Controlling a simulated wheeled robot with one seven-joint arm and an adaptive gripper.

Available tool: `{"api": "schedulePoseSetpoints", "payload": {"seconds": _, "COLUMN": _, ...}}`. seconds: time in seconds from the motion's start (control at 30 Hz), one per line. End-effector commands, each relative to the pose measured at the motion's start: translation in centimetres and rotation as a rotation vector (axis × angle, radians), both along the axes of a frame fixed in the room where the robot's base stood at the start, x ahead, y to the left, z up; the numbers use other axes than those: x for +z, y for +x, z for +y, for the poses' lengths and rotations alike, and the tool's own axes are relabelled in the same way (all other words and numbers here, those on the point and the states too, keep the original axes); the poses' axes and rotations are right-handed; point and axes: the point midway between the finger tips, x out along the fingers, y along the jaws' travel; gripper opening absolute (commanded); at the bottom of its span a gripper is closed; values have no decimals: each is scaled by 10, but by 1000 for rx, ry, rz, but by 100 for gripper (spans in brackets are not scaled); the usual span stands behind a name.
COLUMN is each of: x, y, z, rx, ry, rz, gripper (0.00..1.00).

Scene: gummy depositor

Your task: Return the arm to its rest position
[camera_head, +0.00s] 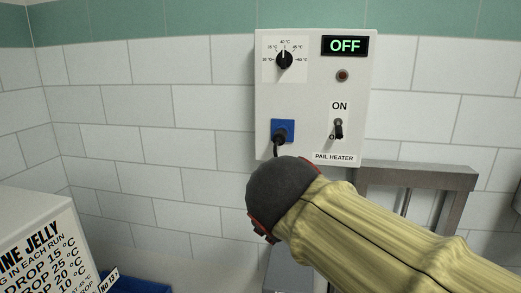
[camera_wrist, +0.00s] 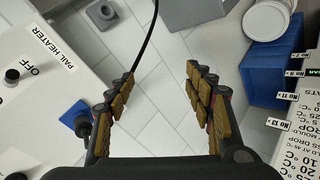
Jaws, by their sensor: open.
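My gripper (camera_wrist: 158,82) is open, with nothing between its two padded fingers in the wrist view. In the head view my arm's yellow sleeve and dark rounded wrist cover the lower right, and the fingers are mostly hidden. The pail heater panel (camera_head: 300,100) hangs on the tiled wall above and behind my wrist. It also shows at the left of the wrist view (camera_wrist: 45,60). Its display (camera_head: 345,46) reads OFF. The toggle switch (camera_head: 338,130) appears to point down, its lever partly covering the lower label.
A black cable (camera_wrist: 147,45) passes close to the left finger; a blue socket (camera_head: 283,130) sits on the panel. A grey metal frame (camera_head: 420,175) stands at right. A labelled white box (camera_head: 35,225) is lower left. A blue bin (camera_wrist: 268,75) and white pail (camera_wrist: 267,20) are right.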

Motion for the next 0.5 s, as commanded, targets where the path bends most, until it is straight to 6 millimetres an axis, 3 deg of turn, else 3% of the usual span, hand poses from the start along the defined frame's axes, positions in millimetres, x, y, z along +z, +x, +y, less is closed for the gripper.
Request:
{"api": "schedulePoseSetpoints", "payload": {"seconds": 0.03, "x": -23, "y": -14, "z": -12, "rx": -38, "ry": 45, "rz": 49, "gripper": 53}}
{"api": "schedulePoseSetpoints", "payload": {"seconds": 0.2, "x": -95, "y": -64, "z": -43, "rx": -178, "ry": 215, "rz": 206, "gripper": 53}}
{"api": "schedulePoseSetpoints", "payload": {"seconds": 0.5, "x": -202, "y": -166, "z": -95, "rx": -496, "ry": 529, "rz": 406, "gripper": 53}}
